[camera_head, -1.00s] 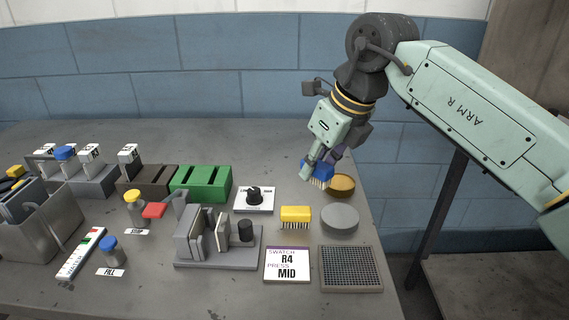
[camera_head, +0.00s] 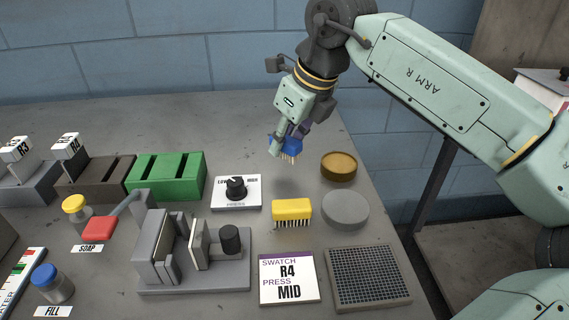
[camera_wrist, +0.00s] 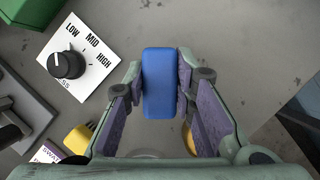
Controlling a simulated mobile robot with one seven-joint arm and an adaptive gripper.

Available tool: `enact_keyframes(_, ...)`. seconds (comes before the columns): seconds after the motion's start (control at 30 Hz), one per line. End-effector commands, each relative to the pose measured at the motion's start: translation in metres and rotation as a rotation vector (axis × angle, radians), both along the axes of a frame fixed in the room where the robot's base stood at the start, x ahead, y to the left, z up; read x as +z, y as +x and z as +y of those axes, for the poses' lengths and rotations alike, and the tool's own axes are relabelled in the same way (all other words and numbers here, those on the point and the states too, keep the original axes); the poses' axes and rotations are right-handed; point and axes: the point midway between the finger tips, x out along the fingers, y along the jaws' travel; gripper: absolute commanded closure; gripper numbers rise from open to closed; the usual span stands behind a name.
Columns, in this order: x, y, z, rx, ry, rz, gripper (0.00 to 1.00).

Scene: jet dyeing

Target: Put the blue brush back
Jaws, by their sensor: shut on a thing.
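The blue brush (camera_head: 287,147) has a blue block and pale bristles that point down in the head view. My gripper (camera_head: 290,136) is shut on it and holds it above the table, behind the yellow brush (camera_head: 291,211). In the wrist view the blue brush (camera_wrist: 159,84) sits between the purple pads of my gripper (camera_wrist: 160,88). The yellow brush stands bristles down on the table. To its right are a round brown dish (camera_head: 338,168) and a round grey disc (camera_head: 345,209).
A press dial (camera_head: 236,189) and a green slotted block (camera_head: 166,177) stand to the left. A swatch card (camera_head: 289,278) and a dark grid mat (camera_head: 368,277) lie in front. The table behind the dial is clear. The table's right edge is near the brown dish.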

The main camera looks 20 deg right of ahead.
Motion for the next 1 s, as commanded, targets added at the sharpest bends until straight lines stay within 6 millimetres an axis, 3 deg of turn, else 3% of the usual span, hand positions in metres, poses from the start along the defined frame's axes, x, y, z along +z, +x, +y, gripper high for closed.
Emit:
enact_keyframes(0.2,-0.033,0.0,0.0,0.0,0.001,0.0,1.0)
enact_keyframes(0.63,-0.038,0.0,0.0,0.0,0.001,0.0,1.0)
enact_keyframes(0.67,-0.037,0.0,0.0,0.0,0.001,0.0,0.74)
enact_keyframes(1.0,-0.037,0.0,0.0,0.0,0.0,0.0,0.56)
